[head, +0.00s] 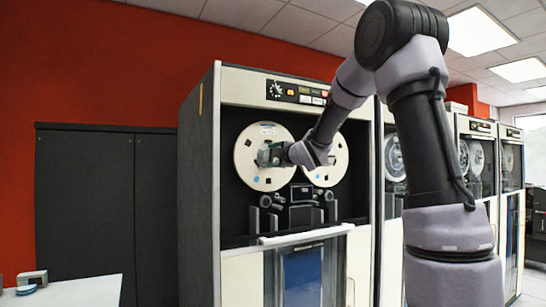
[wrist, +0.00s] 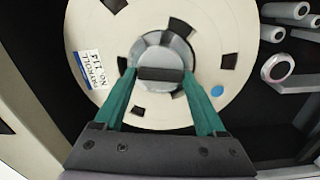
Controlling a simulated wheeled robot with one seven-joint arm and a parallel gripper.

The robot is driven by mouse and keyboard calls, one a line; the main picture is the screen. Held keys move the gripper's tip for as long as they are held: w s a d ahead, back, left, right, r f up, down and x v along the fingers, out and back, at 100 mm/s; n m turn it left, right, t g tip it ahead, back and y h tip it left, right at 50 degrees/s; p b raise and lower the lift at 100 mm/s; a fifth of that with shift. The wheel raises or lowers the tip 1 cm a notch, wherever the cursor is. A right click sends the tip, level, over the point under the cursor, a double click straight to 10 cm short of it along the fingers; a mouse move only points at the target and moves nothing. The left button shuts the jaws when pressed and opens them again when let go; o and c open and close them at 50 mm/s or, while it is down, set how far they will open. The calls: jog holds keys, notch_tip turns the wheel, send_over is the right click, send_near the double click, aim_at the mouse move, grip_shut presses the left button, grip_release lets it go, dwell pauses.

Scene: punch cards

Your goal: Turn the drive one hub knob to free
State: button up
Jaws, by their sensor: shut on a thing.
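The nearest tape drive (head: 230,120) stands upright with two cream reels behind its open front. Its left reel (head: 263,180) fills the wrist view, with a silver round hub (wrist: 165,50) and a dark bar-shaped hub knob (wrist: 160,74) across it. The bar lies level in the wrist view. My gripper (wrist: 159,76) has its two green fingers at the ends of this bar and is shut on it. In the head view my gripper (head: 270,154) covers the middle of the left reel, so the knob is hidden there. I cannot read any marking for the knob's positions.
The right reel (head: 328,160) is close beside my wrist. Tape heads and guides (head: 300,200) sit below the reels, and white rollers (wrist: 278,68) show at the right in the wrist view. More drives stand in a row to the right. A dark cupboard (head: 85,200) is at left.

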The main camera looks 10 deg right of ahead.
jog(key=shift+f+n, duration=0.1)
jog(key=shift+n, duration=0.7)
jog(key=o, duration=1.3)
jog(key=shift+s, duration=0.15)
jog(key=v, duration=1)
jog(key=shift+s+d, duration=0.1)
jog(key=shift+s, duration=0.2)
